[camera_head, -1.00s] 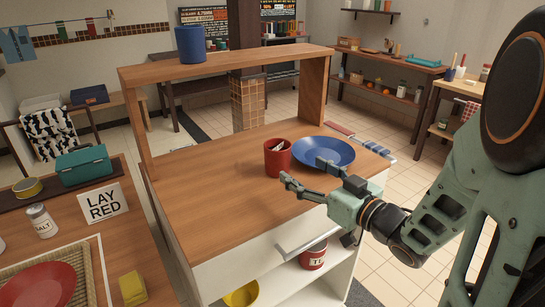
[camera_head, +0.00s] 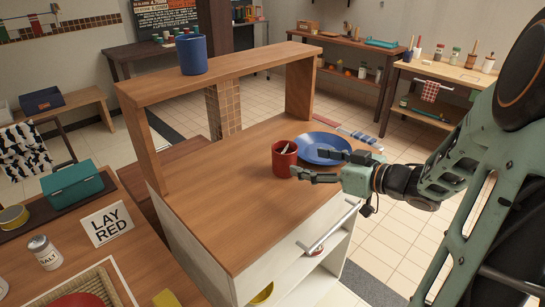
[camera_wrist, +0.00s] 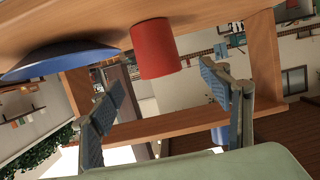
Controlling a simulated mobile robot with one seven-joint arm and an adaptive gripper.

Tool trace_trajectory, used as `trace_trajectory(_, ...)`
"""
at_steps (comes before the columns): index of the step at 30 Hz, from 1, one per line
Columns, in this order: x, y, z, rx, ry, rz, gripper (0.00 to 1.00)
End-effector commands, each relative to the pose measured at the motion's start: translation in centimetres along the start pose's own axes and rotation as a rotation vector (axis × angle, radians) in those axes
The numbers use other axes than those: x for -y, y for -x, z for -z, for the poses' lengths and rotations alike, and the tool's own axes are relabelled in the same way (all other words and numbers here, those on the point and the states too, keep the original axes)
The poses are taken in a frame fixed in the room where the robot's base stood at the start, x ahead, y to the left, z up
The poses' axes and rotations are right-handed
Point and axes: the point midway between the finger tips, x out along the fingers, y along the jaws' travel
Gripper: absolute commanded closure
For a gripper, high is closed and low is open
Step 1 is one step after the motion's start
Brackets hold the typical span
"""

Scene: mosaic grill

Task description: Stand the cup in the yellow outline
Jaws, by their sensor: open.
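A red cup (camera_head: 282,163) stands upright on the wooden counter, with some small items showing inside its mouth. It also shows in the wrist view (camera_wrist: 155,50), ahead of and between my fingers. A blue cup (camera_head: 192,54) stands upright on the raised shelf at the back left. My gripper (camera_head: 310,164) is open and empty just right of the red cup, its fingers pointing at it. One fingertip overlaps the cup's lower right edge in the head view; I cannot tell whether they touch. No yellow outline is visible in these frames.
A blue plate (camera_head: 323,147) lies right behind the red cup, close to my far finger. The raised shelf (camera_head: 235,63) spans the counter's back. The counter's left part (camera_head: 215,205) is clear. A side table with a salt jar (camera_head: 45,252) and teal box stands left.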

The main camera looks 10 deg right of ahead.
Motion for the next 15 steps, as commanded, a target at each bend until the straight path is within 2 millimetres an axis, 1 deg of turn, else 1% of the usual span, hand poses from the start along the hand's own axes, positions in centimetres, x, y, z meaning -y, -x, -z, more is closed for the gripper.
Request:
trace_trajectory(3, -0.7, 0.6, 0.1, 0.011, 0.002, -0.006, 0.29)
trace_trajectory(6, -0.8, 0.4, -0.1, 0.016, 0.003, -0.004, 0.29)
trace_trajectory(8, -0.8, -0.3, -0.2, 0.016, 0.003, -0.003, 0.29)
trace_trajectory(12, -0.8, -2.6, -0.3, 0.015, 0.003, -0.001, 0.29)
trace_trajectory(15, -0.8, -4.0, -0.3, 0.015, 0.002, -0.002, 0.29)
